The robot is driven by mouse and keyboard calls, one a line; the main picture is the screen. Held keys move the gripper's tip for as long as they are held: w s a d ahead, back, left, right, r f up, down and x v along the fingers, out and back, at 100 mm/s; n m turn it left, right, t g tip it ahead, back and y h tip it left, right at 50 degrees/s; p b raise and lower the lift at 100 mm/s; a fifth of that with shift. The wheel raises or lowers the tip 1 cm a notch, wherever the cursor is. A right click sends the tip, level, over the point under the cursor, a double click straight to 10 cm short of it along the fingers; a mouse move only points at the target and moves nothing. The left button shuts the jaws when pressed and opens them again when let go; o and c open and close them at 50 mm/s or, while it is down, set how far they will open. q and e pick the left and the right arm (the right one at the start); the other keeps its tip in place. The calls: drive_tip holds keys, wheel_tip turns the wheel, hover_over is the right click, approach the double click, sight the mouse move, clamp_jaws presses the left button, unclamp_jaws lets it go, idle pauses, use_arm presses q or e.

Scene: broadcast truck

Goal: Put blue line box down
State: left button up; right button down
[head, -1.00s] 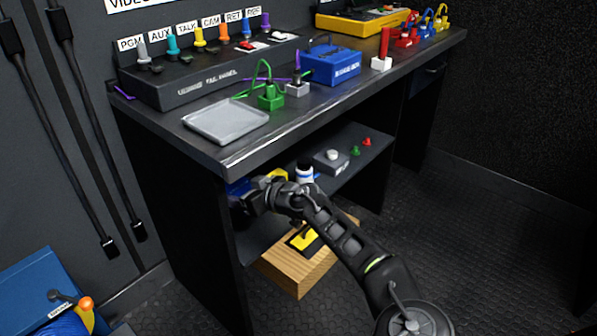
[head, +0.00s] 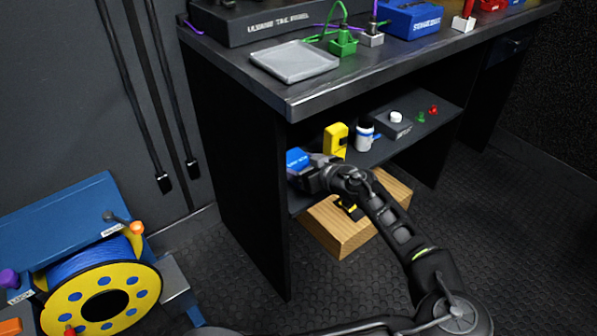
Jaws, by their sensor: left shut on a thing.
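The blue line box (head: 297,158) is a small blue box with white lettering on its face. It is at the left end of the shelf under the desk, close to the desk's side panel. My left gripper (head: 311,173) is shut on it, with the arm reaching in from the front. The fingers and the box's lower part are partly hidden, so I cannot tell whether the box touches the shelf (head: 388,150). My right gripper is not in view.
On the shelf stand a yellow device (head: 336,139), a white-and-blue bottle (head: 364,136) and a grey button box (head: 394,124). A yellow cable reel (head: 140,287) stands at lower left. The grey tray (head: 293,62) on the desktop is empty.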

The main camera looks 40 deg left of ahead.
use_arm(q)
drive_tip(key=shift+f, duration=0.65)
drive_tip(key=shift+f, duration=0.25)
drive_tip(key=o, duration=1.9)
drive_tip(key=shift+r, duration=0.1)
drive_tip(key=shift+o, duration=0.2)
drive_tip(key=shift+r, duration=0.1)
